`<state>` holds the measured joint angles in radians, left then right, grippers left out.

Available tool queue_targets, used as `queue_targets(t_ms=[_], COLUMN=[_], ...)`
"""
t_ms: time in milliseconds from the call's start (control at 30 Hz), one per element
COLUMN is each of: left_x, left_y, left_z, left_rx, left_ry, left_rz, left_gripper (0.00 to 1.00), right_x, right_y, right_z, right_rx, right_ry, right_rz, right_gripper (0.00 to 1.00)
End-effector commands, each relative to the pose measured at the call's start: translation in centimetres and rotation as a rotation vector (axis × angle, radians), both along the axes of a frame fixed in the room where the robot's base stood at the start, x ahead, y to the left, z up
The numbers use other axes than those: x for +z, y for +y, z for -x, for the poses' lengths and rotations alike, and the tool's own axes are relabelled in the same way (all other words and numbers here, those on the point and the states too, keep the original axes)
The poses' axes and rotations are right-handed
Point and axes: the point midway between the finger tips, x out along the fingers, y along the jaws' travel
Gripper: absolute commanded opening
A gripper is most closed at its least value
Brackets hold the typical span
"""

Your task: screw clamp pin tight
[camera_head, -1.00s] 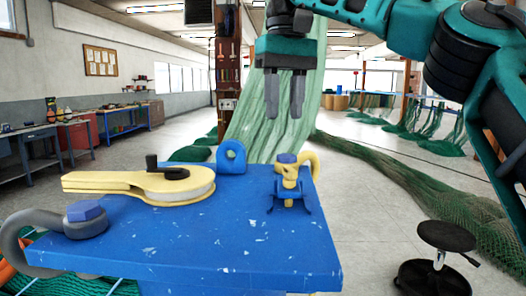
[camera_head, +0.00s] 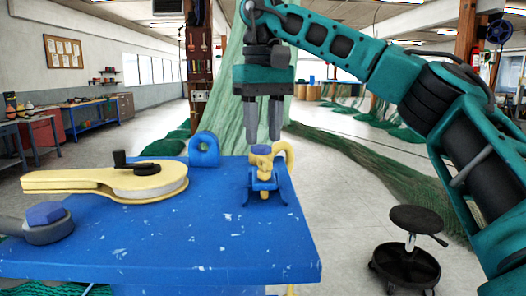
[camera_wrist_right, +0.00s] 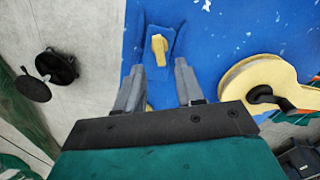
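A yellow clamp piece with a blue hex-headed pin (camera_head: 261,150) stands in a blue bracket (camera_head: 264,186) near the right side of the blue bench top (camera_head: 150,240). A yellow curved shackle (camera_head: 285,158) shows beside the pin head. My right gripper (camera_head: 263,139) is open and empty, pointing down, with its fingertips just above the pin head in the head view. In the right wrist view, the two fingers (camera_wrist_right: 160,66) are apart, with a yellow clamp part (camera_wrist_right: 158,48) showing beyond the gap between them. The pin head is not clear there. My left gripper is not in view.
A yellow tool with a black crank (camera_head: 135,180) lies on the bench top. A blue eye lug (camera_head: 204,150) stands at the back edge. A black stool (camera_head: 410,245) stands at right; green nets hang behind.

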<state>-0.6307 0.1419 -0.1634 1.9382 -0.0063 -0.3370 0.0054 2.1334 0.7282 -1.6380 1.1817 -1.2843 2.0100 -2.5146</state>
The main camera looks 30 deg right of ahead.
Motion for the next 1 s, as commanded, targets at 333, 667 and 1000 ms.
queue_targets(t_ms=[333, 667, 1000], left_x=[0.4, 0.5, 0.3], left_y=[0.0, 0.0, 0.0], left_z=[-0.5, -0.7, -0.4], left_rx=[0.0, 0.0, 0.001], left_ry=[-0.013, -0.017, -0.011], left_rz=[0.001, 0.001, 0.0], left_gripper=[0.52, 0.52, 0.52], right_x=[-4.1, -4.6, -4.6], right_y=[0.0, 0.0, 0.0], right_z=[0.0, 0.0, 0.0], right_rx=[0.0, -0.001, -0.001], right_ry=[0.003, 0.0, 0.001], right_rz=[0.0, 0.001, 0.001], right_gripper=[0.37, 0.37, 0.14])
